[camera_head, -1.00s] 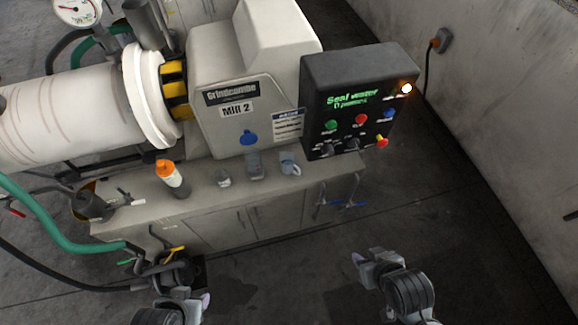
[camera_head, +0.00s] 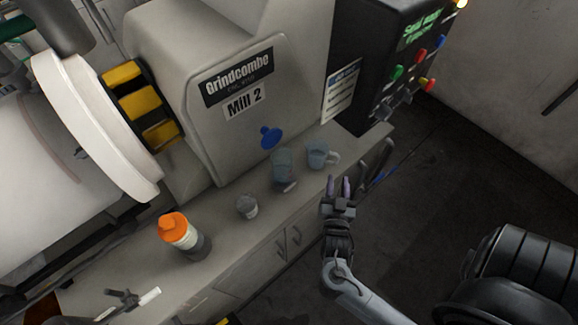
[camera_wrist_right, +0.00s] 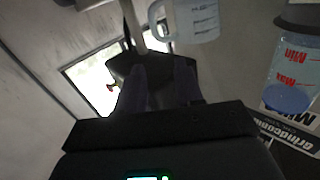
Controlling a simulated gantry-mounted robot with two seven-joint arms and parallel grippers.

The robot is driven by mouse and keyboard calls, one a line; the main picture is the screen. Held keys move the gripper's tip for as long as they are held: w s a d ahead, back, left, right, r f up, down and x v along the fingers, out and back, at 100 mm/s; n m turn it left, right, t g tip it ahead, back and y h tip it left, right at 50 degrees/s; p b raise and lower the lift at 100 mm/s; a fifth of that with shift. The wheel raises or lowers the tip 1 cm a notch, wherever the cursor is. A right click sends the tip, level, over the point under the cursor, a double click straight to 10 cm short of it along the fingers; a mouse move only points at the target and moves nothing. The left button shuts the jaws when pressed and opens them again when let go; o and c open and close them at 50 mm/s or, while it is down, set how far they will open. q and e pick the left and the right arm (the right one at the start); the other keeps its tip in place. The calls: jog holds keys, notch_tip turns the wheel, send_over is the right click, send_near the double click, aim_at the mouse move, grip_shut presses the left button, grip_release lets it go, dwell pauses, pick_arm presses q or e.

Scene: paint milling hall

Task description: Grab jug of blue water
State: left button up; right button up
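The jug (camera_head: 318,153) is a small see-through measuring jug with a handle on its right side and a bluish tint. It stands upright on the grey counter near its right end. In the right wrist view the jug (camera_wrist_right: 197,20) shows at the top, with marks on its wall, partly cut off by the frame. My right gripper (camera_head: 336,187) is just in front of the counter, below and apart from the jug. Its two fingers (camera_wrist_right: 160,85) are spread with nothing between them.
A clear Min/Max container (camera_head: 283,168) stands close left of the jug; it also shows in the wrist view (camera_wrist_right: 296,62). A small cup (camera_head: 247,206) and an orange-capped bottle (camera_head: 180,235) stand further left. The mill housing (camera_head: 235,130) rises behind, with the control box (camera_head: 375,60) behind right.

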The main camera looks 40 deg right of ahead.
aim_at(337, 162)
jog(key=w+d+f+b, duration=0.1)
jog(key=d+f, duration=0.1)
jog(key=w+d+f+b, duration=0.1)
jog(key=w+d, duration=0.1)
jog(key=shift+f, duration=0.4)
jog(key=shift+x, duration=0.8)
jog(key=x, duration=0.4)
jog(key=shift+d+r, duration=0.1)
jog(key=shift+d, duration=0.05)
pick_arm(q)
jog(key=f, duration=0.4)
jog(key=shift+s+d+f, duration=0.1)
jog(key=shift+s+d, duration=0.25)
jog(key=shift+d, duration=0.05)
pick_arm(e)
grip_shut()
